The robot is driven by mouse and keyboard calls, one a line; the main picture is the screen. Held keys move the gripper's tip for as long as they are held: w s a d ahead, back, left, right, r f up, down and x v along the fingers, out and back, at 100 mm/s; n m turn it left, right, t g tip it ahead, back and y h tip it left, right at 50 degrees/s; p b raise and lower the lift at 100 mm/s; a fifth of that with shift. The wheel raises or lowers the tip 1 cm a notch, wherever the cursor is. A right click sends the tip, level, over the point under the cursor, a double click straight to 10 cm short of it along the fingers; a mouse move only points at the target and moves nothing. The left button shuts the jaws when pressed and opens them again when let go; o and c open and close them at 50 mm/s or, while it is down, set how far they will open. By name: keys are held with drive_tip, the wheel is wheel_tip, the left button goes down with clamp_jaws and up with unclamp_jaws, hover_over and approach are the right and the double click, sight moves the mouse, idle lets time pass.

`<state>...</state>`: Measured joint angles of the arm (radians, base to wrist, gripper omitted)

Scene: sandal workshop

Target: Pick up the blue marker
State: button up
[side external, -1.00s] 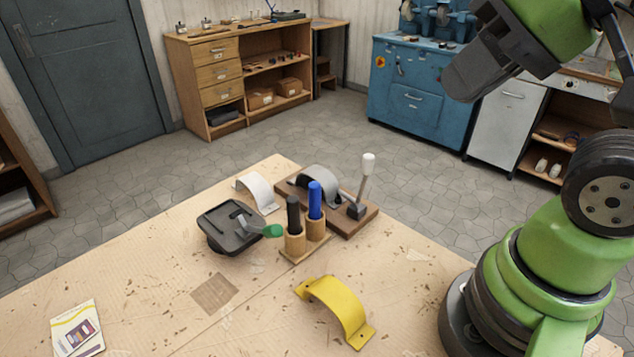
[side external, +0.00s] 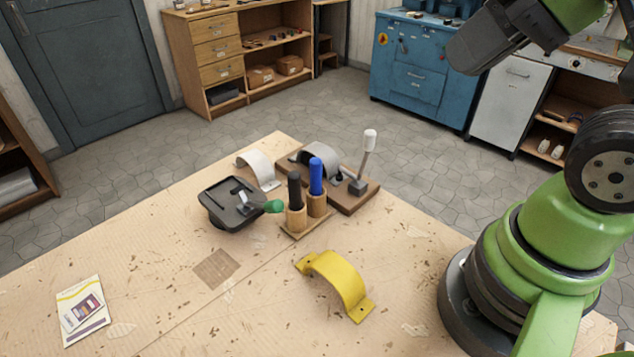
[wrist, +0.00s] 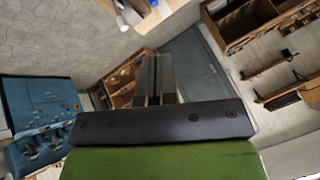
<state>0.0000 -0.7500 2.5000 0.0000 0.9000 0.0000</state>
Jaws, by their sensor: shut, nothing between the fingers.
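The blue marker (side external: 316,176) stands upright in the right-hand cup of a small wooden holder (side external: 306,229) on the workbench. A black marker (side external: 295,190) stands upright in the cup beside it. My gripper (side external: 456,58) is high at the upper right in the side view, well away from the blue marker and above bench level. In the wrist view my gripper (wrist: 154,78) shows its two fingers together with nothing between them. A small blue patch shows at the top edge there; I cannot tell what it is.
A yellow bracket (side external: 336,283) lies in front and a card (side external: 82,311) at the left. The bench's front middle is clear.

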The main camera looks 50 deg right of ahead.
drive_tip(key=o, duration=0.6)
drive_tip(key=shift+c, duration=0.2)
drive_tip(key=m+g+h, duration=0.1)
drive_tip(key=g+h, duration=0.1)
drive_tip(key=g, duration=0.5)
hover_over(316, 160)
wheel_tip(316, 160, down, 13)
drive_tip(key=shift+s+f, duration=0.1)
drive_tip(key=shift+s, duration=0.05)
drive_tip(key=f, duration=0.5)
drive_tip(key=shift+w+f, duration=0.1)
drive_tip(key=shift+w, duration=0.1)
drive_tip(key=shift+f, duration=2.85)
